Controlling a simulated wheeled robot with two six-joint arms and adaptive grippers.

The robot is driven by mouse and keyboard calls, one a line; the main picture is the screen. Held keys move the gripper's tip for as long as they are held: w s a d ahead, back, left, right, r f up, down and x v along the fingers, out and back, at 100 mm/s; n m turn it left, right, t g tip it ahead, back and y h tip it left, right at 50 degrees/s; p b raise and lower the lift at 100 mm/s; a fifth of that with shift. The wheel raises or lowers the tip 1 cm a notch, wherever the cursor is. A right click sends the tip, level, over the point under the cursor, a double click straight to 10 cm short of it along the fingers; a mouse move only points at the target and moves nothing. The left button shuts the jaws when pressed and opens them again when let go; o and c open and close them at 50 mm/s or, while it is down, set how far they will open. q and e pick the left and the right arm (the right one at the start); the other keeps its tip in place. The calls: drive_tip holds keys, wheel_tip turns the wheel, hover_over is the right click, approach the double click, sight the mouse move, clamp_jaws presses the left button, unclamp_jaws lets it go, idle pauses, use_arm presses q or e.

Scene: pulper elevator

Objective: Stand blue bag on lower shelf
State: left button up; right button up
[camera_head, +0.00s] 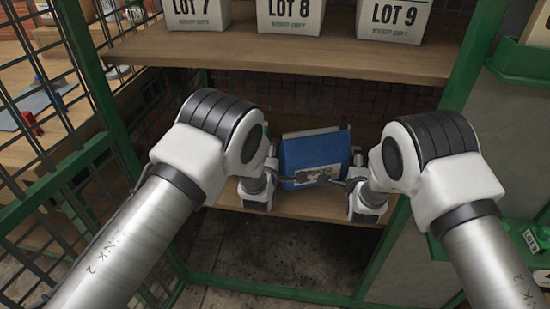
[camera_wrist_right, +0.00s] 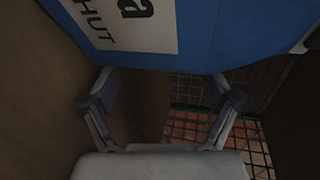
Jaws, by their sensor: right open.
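The blue bag (camera_head: 310,150) is on or just above the lower shelf (camera_head: 305,207), between my two grippers. It looks roughly upright and slightly tilted, with a white label low on its front. Its base is partly hidden by the grippers. My right gripper (camera_head: 345,183) is at the bag's lower right front. In the right wrist view its fingers (camera_wrist_right: 168,90) are spread with nothing between them, and the bag (camera_wrist_right: 215,40) with its lettered label fills the top. My left gripper (camera_head: 285,180) is at the bag's lower left front; its fingers are too small to read.
White LOT 7, LOT 8 and LOT 9 bags stand on the upper shelf (camera_head: 300,53), above my arms. A green post (camera_head: 98,90) with mesh bounds the left, and another green post (camera_head: 455,70) the right. Mesh and brick lie behind the lower shelf.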

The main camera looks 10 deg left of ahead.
use_arm(q)
drive_tip(key=v, duration=0.7)
drive_tip(key=shift+s, duration=0.2)
use_arm(e)
drive_tip(key=shift+s+r, duration=0.1)
drive_tip(key=shift+s, duration=0.25)
drive_tip(key=v, duration=0.6)
drive_tip(key=shift+s+r, duration=0.1)
drive_tip(key=shift+s, duration=0.25)
drive_tip(key=shift+d, duration=0.1)
drive_tip(key=shift+s, duration=0.1)
